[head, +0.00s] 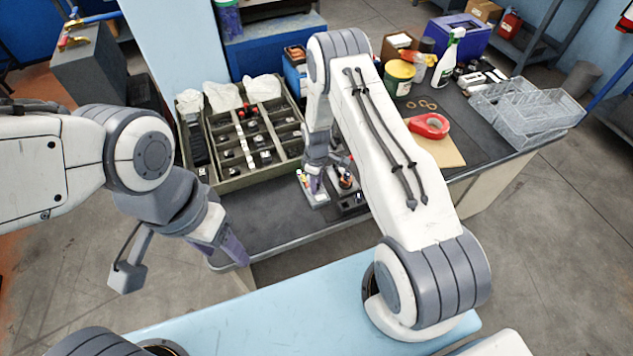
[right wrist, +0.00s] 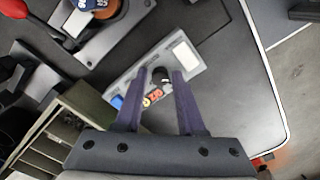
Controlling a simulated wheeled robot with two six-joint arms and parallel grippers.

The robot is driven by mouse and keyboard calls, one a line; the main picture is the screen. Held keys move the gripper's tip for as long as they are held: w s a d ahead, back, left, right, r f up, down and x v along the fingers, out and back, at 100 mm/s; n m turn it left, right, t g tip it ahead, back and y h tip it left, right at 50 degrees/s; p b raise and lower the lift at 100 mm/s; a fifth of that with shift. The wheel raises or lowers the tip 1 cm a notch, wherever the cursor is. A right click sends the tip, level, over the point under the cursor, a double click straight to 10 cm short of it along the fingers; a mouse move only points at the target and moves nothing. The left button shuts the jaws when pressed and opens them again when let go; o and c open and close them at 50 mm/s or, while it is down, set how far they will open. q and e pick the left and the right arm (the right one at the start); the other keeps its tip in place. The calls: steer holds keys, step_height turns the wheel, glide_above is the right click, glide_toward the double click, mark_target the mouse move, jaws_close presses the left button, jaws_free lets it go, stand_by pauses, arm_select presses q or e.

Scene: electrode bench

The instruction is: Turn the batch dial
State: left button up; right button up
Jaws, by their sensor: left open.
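In the right wrist view the dial (right wrist: 161,74) is a small dark knob on a light grey panel (right wrist: 131,83). My right gripper (right wrist: 163,77) has one purple finger on each side of the dial, tips close to it. Whether the fingers touch it is not clear. In the head view my right gripper (head: 315,178) is down at the panel (head: 317,202) near the bench's front, and the dial itself is hard to make out there. My left gripper (head: 232,248) is open and empty at the bench's front left corner, away from the panel.
A compartment tray (head: 232,184) stands left of the panel. Another device with an orange-brown knob (right wrist: 106,8) sits close by. The front left bench top is clear.

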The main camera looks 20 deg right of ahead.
jaws_close()
